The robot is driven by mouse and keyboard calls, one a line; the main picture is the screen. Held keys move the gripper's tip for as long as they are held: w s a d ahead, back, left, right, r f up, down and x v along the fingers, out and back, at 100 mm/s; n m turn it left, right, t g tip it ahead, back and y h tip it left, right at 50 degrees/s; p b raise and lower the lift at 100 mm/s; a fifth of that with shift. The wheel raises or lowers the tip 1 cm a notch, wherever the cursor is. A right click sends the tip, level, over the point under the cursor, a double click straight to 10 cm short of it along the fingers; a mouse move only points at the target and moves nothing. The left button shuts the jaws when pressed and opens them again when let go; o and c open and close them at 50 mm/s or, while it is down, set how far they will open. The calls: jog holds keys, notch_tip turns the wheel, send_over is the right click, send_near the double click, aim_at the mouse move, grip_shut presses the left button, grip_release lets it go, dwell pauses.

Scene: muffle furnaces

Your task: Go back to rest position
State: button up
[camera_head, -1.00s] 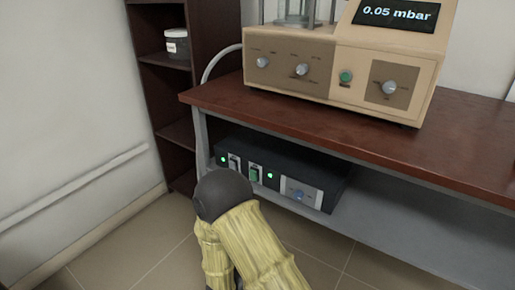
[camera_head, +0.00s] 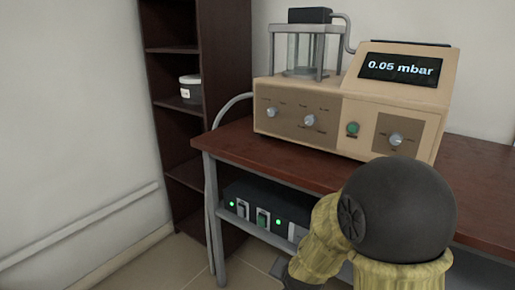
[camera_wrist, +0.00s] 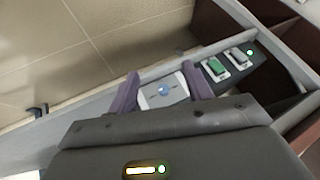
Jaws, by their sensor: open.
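A beige vacuum device (camera_head: 325,120) reading 0.05 mbar stands on the brown table (camera_head: 235,147). A dark shelf unit (camera_head: 178,148) with a white jar (camera_head: 191,89) stands behind to the left. Tiled floor (camera_head: 235,278) is clear at the lower left.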

jog(key=s+d+r+n+g+p, duration=0.1)
jog(key=s+d+r+n+g, duration=0.2)
jog(key=s, duration=0.4)
jog(key=s+d+r+n+g, duration=0.2)
jog(key=s+d+n, duration=0.15)
jog(key=s, duration=0.25)
jog(key=w+p+v, duration=0.2)
jog(key=p+v, duration=1)
jog(key=w+r+p+v, duration=0.1)
jog(key=w+p+v, duration=0.2)
jog(key=p+v, duration=0.9)
jog(key=w+a+p+v, duration=0.1)
jog(key=w+p+v, duration=0.1)
jog(key=p+v, duration=1)
jog(key=shift+w+r+p, duration=0.3)
jog(key=shift+r+p, duration=0.2)
jog(key=shift+p, duration=0.5)
jog(key=shift+d, duration=0.15)
